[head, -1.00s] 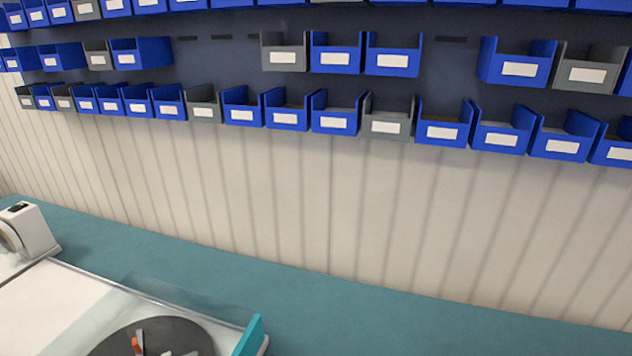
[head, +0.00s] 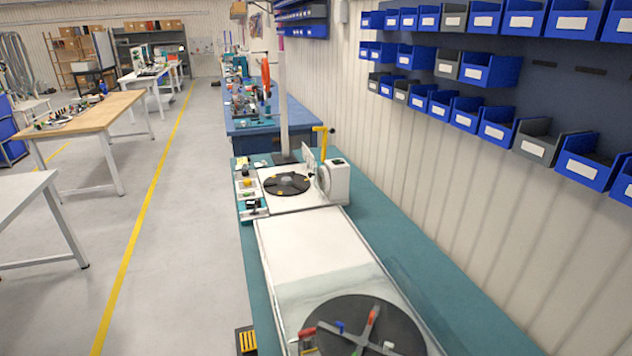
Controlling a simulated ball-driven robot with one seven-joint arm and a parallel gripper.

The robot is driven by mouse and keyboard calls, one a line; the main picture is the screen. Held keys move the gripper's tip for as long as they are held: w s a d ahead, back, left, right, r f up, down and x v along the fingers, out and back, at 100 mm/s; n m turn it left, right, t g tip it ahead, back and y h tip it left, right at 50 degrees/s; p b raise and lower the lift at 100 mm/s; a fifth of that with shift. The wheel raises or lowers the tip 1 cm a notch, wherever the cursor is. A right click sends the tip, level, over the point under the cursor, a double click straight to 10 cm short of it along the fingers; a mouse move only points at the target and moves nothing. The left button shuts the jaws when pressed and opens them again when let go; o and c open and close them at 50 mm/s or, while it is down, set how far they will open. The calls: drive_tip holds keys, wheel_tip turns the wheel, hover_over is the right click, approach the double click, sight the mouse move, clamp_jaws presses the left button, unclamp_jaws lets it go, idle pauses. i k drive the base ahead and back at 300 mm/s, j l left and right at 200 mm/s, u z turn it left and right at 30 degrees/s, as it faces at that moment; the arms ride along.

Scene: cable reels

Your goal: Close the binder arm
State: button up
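A white bench machine (head: 339,182) stands ahead on the teal bench. A yellow upright piece with a short crossbar (head: 323,142) rises behind it; it may be the binder arm, but I cannot tell for sure. A small dark turntable (head: 287,184) lies beside the machine on its left. A larger dark disc (head: 380,338) with a grey cross bar and red, blue and white parts is at the bottom, cut off by the frame edge. My gripper is not in view.
The teal bench (head: 415,267) runs along the ribbed wall, under rows of blue and grey bins (head: 498,125). A wooden-topped table (head: 92,113) and a grey table (head: 25,190) stand at left.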

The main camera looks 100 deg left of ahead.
sight(325, 130)
drive_tip(key=u, duration=1.15)
